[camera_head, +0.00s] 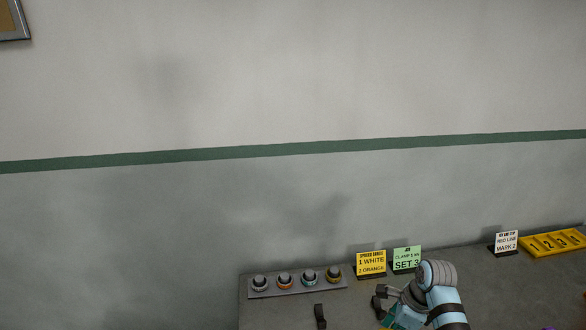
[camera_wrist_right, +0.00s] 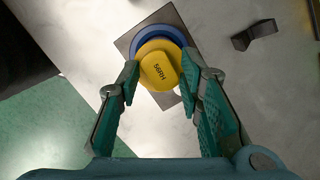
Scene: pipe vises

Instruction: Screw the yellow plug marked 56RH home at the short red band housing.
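The yellow plug (camera_wrist_right: 160,70) marked 56RH shows in the right wrist view, seen from above. In the head view my right gripper (camera_head: 381,300) is low over the bench, and the plug cannot be made out there. No red band housing is seen in either view. My left gripper is not in view.
A grey strip with several knobs (camera_head: 297,286) stands on the bench. Behind my right arm are a yellow sign (camera_head: 371,262) and a green sign (camera_head: 407,258). A white sign (camera_head: 506,240) and yellow numbered tray (camera_head: 555,242) are at right. A black bracket (camera_head: 320,316) stands nearby.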

